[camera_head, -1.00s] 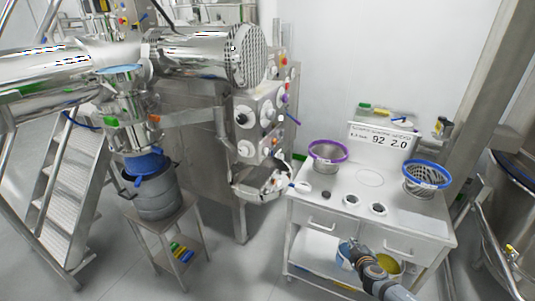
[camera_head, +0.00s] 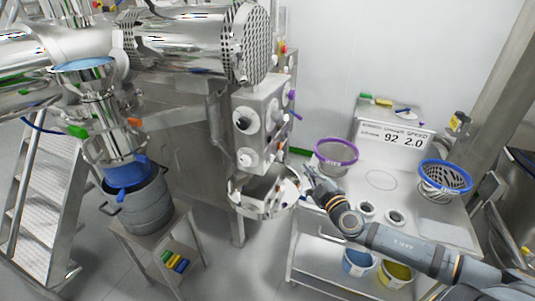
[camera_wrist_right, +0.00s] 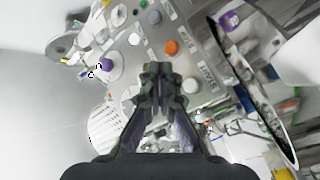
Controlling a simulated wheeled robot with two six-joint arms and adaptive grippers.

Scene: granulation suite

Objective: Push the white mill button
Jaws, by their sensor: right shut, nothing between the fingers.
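The mill's control panel (camera_head: 262,125) stands at the centre of the head view, with several round white buttons and knobs, such as a white button (camera_head: 245,160) low on its left face. In the right wrist view, the panel shows a white button (camera_wrist_right: 134,39), an orange button (camera_wrist_right: 171,47) and a pale button (camera_wrist_right: 191,86) near a START label. I cannot tell for sure which white one is the mill button. My right gripper (camera_head: 309,172) is shut and empty, to the right of the panel and apart from it. Its fingertips (camera_wrist_right: 160,68) point towards the panel. My left gripper is out of view.
A steel bowl-like outlet (camera_head: 265,195) juts out below the panel, close to my gripper. A purple-rimmed sieve (camera_head: 335,155) and a blue-rimmed basket (camera_head: 443,180) stand on the white bench (camera_head: 440,232). A grey drum (camera_head: 145,208) stands on a stand at left.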

